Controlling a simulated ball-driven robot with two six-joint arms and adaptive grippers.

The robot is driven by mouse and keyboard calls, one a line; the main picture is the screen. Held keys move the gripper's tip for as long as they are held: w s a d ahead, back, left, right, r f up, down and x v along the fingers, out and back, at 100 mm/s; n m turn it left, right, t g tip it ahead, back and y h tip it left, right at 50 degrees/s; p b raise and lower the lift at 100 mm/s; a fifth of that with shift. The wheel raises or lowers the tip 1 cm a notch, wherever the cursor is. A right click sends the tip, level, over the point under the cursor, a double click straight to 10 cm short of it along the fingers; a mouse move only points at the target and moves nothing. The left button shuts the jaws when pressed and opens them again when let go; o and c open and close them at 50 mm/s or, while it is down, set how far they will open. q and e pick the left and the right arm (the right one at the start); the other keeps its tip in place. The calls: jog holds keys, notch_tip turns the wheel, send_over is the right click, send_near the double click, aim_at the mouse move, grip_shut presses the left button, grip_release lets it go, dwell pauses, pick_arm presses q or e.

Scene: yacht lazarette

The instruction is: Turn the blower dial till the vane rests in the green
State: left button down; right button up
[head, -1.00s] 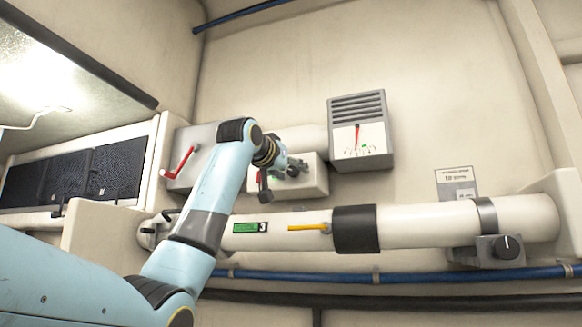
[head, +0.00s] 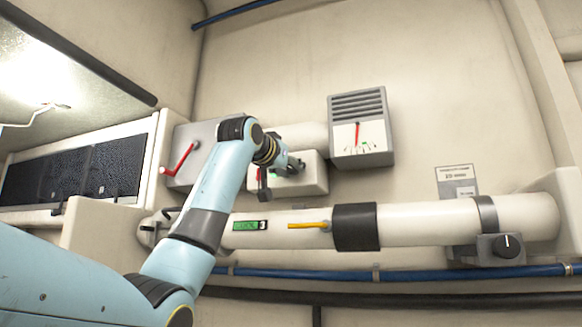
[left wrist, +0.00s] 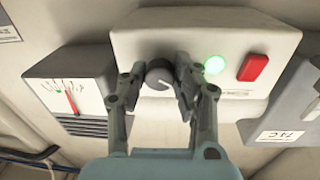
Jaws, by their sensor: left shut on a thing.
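The blower dial (left wrist: 158,75) is a dark round knob on the front of a pale box (left wrist: 133,48). My left gripper (left wrist: 160,85) is shut on the dial, one finger on each side; in the head view the gripper (head: 293,168) hides the dial. The vane gauge (head: 361,128) is a grey louvred box with a white scale at its bottom. Its red vane (head: 357,137) stands nearly upright near the middle. My right gripper is not in view.
The pale box (head: 318,172) also carries a lit green lamp (left wrist: 215,65) and a red switch (left wrist: 253,67). A red lever (head: 181,160) is left of my arm. Below runs a white pipe (head: 420,224) with a yellow handle (head: 308,225) and another black knob (head: 508,245).

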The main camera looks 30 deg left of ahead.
pick_arm(q)
jog(key=shift+r+m+p, duration=0.15)
jog(key=shift+m+p, duration=0.35)
jog(key=shift+p, duration=0.2)
jog(key=shift+m+g+p, duration=0.5)
jog(key=shift+m+p, duration=4.5)
jog(key=shift+p, duration=1.4)
jog(key=c, duration=1)
grip_release()
jog(key=shift+s+d, duration=0.1)
jog(key=shift+s, duration=0.15)
jog(key=s, duration=0.3)
jog(key=s+d, duration=0.1)
jog(key=s, duration=0.3)
jog(key=s+d, duration=0.1)
jog(key=s, duration=0.3)
jog(key=shift+s+d+r, duration=0.1)
jog(key=shift+r, duration=0.2)
